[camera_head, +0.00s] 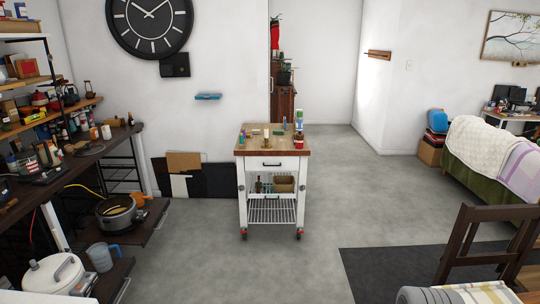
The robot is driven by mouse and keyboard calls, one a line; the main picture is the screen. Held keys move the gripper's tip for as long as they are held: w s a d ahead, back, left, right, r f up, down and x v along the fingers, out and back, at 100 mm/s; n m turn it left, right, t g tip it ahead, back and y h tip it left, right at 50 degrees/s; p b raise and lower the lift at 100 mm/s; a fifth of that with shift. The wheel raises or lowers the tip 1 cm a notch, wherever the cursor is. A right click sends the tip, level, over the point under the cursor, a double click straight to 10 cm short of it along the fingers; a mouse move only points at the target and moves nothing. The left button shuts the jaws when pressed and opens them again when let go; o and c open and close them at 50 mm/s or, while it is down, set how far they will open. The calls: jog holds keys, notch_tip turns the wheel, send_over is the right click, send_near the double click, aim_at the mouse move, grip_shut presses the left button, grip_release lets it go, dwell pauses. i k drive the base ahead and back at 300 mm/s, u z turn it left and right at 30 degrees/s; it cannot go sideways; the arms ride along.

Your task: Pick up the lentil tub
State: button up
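I cannot make out which item is the lentil tub; the small containers are too far off to read. A white kitchen cart (258,176) with a wooden top stands in the middle, with several small bottles and tubs on it. Among them is a red and white container (298,149) at the right of the top. More jars and tubs crowd the dark shelves (122,138) at the left. My gripper is not in view.
A pressure cooker (55,277), a blue jug (100,257) and a dark slow cooker (116,216) sit on low shelves at the left. A chair (480,238) and a covered sofa (462,177) stand at the right. Grey floor (225,265) is clear before the cart.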

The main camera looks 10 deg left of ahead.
aim_at(140, 197)
jog(key=u, duration=0.7)
jog(key=i, duration=2.3)
jog(key=u, duration=1.15)
jog(key=i, duration=0.45)
jog(key=z, duration=0.6)
jog(key=k, duration=1.35)
jog(key=z, duration=0.6)
jog(key=i, duration=2.5)
jog(key=u, duration=1.4)
jog(key=i, duration=0.8)
jog(key=u, duration=1.3)
jog(key=i, duration=0.2)
jog(key=z, duration=0.05)
